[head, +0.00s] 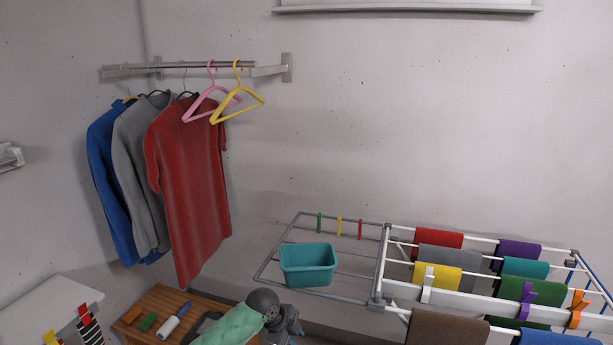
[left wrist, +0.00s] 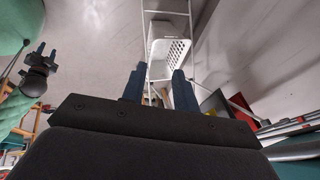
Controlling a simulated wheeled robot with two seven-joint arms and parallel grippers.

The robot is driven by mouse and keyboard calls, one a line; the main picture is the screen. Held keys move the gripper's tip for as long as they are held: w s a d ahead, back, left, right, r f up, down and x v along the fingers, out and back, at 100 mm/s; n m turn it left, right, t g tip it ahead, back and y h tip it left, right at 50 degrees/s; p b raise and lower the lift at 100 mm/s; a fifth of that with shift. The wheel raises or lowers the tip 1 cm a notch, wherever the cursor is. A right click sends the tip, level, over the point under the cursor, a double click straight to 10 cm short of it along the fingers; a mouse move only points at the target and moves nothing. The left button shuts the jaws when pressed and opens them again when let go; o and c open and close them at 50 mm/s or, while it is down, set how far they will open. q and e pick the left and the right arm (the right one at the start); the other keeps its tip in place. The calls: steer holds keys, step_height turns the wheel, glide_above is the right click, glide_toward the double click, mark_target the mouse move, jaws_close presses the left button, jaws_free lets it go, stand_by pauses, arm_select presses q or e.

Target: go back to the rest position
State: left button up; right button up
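My left gripper (left wrist: 156,88) shows in the left wrist view. Its two dark blue fingers stand apart with nothing held between them, above the floor. In the head view, a dark rounded joint with a grey pronged part (head: 285,318) is at the bottom middle, beside a mint-green cloth-like surface; I cannot tell for sure which part of me it is. In the left wrist view a similar dark pronged shape (left wrist: 36,78) is at the left edge. It may be my right gripper, but it is too small to tell its state.
A drying rack (head: 384,262) with several cloths and a teal basket (head: 308,264) stands at the right. A wooden table (head: 157,300) with small items is at the lower left. Shirts (head: 190,190) hang on the wall. A white laundry basket (left wrist: 158,48) lies ahead of my left fingers.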

arm_select(q)
steer(key=s+a+f+n, duration=0.2)
steer(key=s+f+n, duration=0.25)
steer(key=f, duration=0.45)
steer(key=s+a+f+n+t+y, duration=0.1)
steer(key=s+a+f+n, duration=0.15)
steer(key=s+f, duration=0.45)
steer(key=s+a+f+n, duration=0.1)
steer(key=s+f+n, duration=0.25)
steer(key=f, duration=0.75)
steer(key=s+a+f+n+y, duration=0.1)
steer(key=s+a+f+n, duration=0.2)
steer(key=s+f, duration=0.3)
steer(key=s+a+f+n+g+y, duration=0.1)
steer(key=s+a+f+n, duration=0.2)
steer(key=s+f, duration=0.4)
steer(key=s+a+f+n+y, duration=0.1)
steer(key=s+a+f+n, duration=0.2)
steer(key=s, duration=1.4)
step_height(320, 180, down, 4)
steer(key=shift+s+a+n, duration=0.2)
steer(key=shift+a+n, duration=0.15)
steer(key=shift+a, duration=0.3)
